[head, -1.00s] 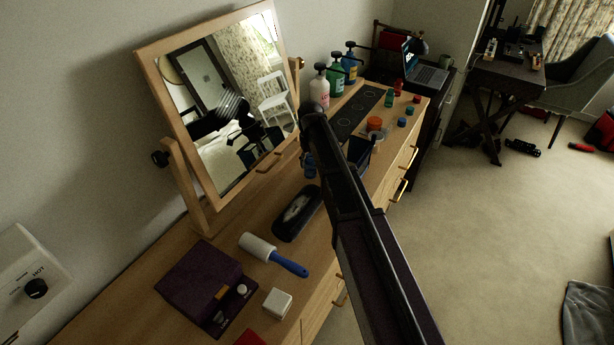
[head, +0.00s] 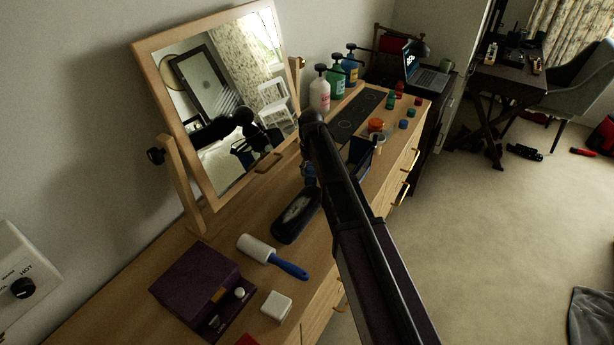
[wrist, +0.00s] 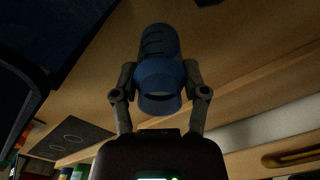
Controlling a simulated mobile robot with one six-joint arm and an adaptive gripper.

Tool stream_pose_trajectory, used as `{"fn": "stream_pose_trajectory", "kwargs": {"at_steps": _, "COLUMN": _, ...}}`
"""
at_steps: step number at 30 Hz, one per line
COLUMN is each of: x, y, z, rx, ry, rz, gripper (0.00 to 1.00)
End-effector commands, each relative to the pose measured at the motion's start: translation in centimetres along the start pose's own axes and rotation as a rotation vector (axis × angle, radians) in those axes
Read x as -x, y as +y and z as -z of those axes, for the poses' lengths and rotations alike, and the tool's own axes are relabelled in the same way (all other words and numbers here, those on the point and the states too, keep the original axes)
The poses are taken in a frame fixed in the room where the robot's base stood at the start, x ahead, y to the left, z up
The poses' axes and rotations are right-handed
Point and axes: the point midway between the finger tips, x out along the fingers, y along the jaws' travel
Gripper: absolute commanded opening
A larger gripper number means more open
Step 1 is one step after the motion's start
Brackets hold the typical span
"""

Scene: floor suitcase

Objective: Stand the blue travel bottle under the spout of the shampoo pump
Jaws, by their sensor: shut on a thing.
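My gripper (wrist: 160,84) is shut on a blue bottle (wrist: 160,45) in the wrist view, with a finger on each side. A hollow-looking blue ring at its near end faces the camera. In the head view my arm hides most of the gripper; a bit of blue shows beside the arm. Three pump bottles stand in a row by the wall: a white and pink one (head: 319,95), a green one (head: 336,82) and a blue one (head: 350,68). Their labels are too small to read, so I cannot tell which is shampoo. The held bottle is apart from them.
A dark mat (head: 372,100) with ring marks lies before the pumps. Small green, red and blue containers and an orange-topped jar (head: 376,125) stand beside it. A mirror (head: 222,105), black case (head: 297,214), lint roller (head: 258,249) and purple box (head: 196,283) are nearer.

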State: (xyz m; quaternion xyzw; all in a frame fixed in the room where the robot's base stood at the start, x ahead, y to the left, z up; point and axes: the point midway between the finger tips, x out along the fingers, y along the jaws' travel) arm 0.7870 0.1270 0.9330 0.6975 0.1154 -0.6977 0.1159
Motion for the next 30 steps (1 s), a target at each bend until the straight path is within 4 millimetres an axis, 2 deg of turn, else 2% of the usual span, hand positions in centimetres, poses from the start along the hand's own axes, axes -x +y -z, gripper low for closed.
{"fn": "stream_pose_trajectory", "kwargs": {"at_steps": 3, "x": -0.85, "y": 0.02, "z": 0.00, "rx": 0.000, "ry": 0.000, "rz": 0.000, "gripper": 0.25}}
{"fn": "stream_pose_trajectory", "kwargs": {"at_steps": 20, "x": -1.29, "y": 0.08, "z": -0.01, "rx": -0.001, "ry": 0.000, "rz": 0.000, "gripper": 0.25}}
{"fn": "stream_pose_trajectory", "kwargs": {"at_steps": 21, "x": -1.15, "y": 0.08, "z": -0.01, "rx": -0.001, "ry": 0.000, "rz": 0.000, "gripper": 0.69}}
{"fn": "stream_pose_trajectory", "kwargs": {"at_steps": 23, "x": -1.13, "y": 0.08, "z": -0.02, "rx": -0.001, "ry": 0.000, "rz": 0.000, "gripper": 0.87}}
{"fn": "stream_pose_trajectory", "kwargs": {"at_steps": 24, "x": -1.13, "y": 0.09, "z": -0.02, "rx": -0.001, "ry": 0.000, "rz": 0.000, "gripper": 0.92}}
{"fn": "stream_pose_trajectory", "kwargs": {"at_steps": 30, "x": -1.13, "y": 0.10, "z": -0.02, "rx": -0.001, "ry": 0.000, "rz": 0.000, "gripper": 0.92}}
